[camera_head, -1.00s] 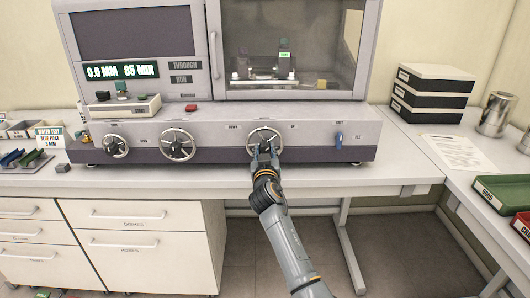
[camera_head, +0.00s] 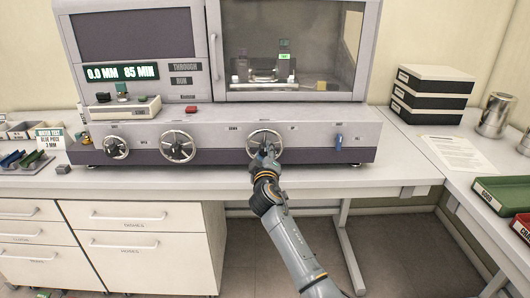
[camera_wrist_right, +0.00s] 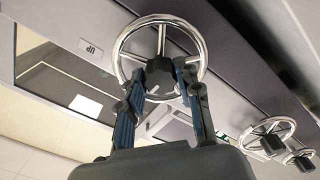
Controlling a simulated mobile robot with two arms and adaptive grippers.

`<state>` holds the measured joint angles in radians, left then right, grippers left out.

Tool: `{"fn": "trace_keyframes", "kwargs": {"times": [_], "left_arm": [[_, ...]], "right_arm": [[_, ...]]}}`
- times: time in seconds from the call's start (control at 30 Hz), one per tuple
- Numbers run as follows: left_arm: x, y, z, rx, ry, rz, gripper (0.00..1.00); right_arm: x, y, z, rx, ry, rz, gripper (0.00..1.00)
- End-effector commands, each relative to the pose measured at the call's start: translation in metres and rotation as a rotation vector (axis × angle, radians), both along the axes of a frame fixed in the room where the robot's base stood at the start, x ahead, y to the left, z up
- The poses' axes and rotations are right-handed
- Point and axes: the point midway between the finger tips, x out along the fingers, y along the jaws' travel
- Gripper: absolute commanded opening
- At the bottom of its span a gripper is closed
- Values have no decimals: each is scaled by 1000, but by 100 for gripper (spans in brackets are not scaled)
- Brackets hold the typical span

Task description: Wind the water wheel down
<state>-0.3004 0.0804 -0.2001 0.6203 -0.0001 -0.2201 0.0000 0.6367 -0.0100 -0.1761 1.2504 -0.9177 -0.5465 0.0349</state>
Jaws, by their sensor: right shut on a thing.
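The wheel (camera_head: 250,133) is a chrome handwheel on the front of the grey machine, with small DOWN and UP labels above it to the left and right. My right gripper (camera_head: 268,151) is in front of it, covering part of its lower right. In the right wrist view, the wheel's ring (camera_wrist_right: 204,50) is seen close up, and my right gripper (camera_wrist_right: 163,75) is shut on the wheel's dark handle (camera_wrist_right: 160,64). My left gripper is out of view. Behind the window, a metal stage (camera_head: 262,76) stands near a dark block (camera_head: 284,45) with a green display.
Two other handwheels (camera_head: 178,146) (camera_head: 116,147) sit to the left and a blue lever (camera_head: 338,141) to the right. The display (camera_head: 122,72) reads 0.0 MM 85 MIN. Stacked boxes (camera_head: 431,93) and a paper (camera_head: 458,153) lie on the right-hand table.

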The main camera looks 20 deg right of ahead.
Motion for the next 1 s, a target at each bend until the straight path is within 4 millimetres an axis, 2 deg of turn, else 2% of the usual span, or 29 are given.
{"fn": "trace_keyframes", "kwargs": {"times": [0.2,0.73,0.77,0.8,0.87,1.0], "left_arm": [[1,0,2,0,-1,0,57],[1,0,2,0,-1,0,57],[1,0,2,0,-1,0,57],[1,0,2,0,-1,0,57],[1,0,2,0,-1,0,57],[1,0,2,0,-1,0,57]], "right_arm": [[0,-1,1,-65,18,-1,2],[0,-1,0,-85,24,-1,2],[0,-1,0,-85,24,-1,40],[0,-1,0,-85,24,-1,48],[0,-1,0,-84,23,-1,57],[0,-1,0,-83,23,-1,57]]}}
